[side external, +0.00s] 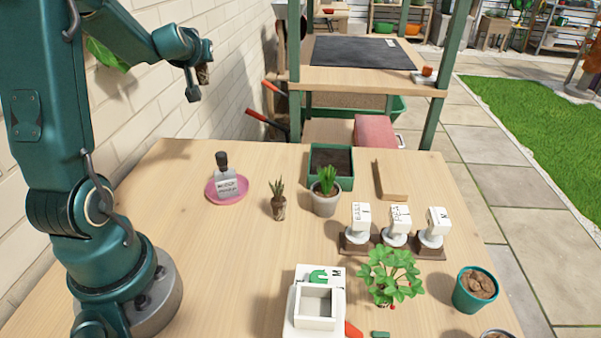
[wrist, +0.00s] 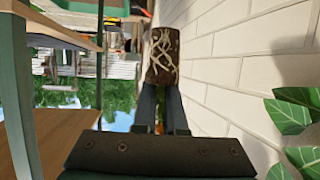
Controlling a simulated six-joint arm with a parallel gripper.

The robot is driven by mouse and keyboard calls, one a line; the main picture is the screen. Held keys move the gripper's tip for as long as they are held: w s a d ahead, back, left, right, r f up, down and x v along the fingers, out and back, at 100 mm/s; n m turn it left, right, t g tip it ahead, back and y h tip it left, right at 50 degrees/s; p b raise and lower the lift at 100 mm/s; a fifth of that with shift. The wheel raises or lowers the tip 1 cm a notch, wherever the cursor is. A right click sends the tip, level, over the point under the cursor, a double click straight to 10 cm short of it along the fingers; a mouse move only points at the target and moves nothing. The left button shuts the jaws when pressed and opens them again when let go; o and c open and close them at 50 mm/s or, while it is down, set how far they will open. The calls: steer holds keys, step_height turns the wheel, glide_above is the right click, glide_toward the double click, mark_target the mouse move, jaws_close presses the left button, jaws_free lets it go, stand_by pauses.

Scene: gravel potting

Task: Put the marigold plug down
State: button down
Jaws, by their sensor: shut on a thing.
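My gripper (wrist: 160,100) is shut on a brown root plug (wrist: 162,55) laced with pale roots, at the top of the wrist view. In the side external view my gripper (side external: 197,80) is high above the table's far left, near the brick wall, with the brown plug (side external: 204,74) at its fingers. The plug is well clear of any surface.
The left middle is clear.

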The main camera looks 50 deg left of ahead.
steer(key=s+a+n+g+y, duration=0.2)
steer(key=s+a+n+g, duration=0.45)
steer(key=g, duration=0.25)
steer(key=shift+s+d+f+n+g+h, duration=0.1)
steer(key=shift+s+d+f+n+g, duration=0.6)
steer(key=shift+f, duration=2.35)
steer(key=shift+s+d+f+n+g+h, duration=0.2)
steer(key=shift+d+f+n+g, duration=0.9)
steer(key=shift+f, duration=1.9)
steer(key=shift+s+d+f+n+g, duration=0.2)
steer(key=shift+s+d+f+n, duration=0.8)
steer(key=shift+f, duration=2.05)
steer(key=shift+w+d+f+m, duration=0.1)
steer(key=shift+w+d+m, duration=0.25)
steer(key=shift+w, duration=0.15)
steer(key=c, duration=1)
jaws_free()
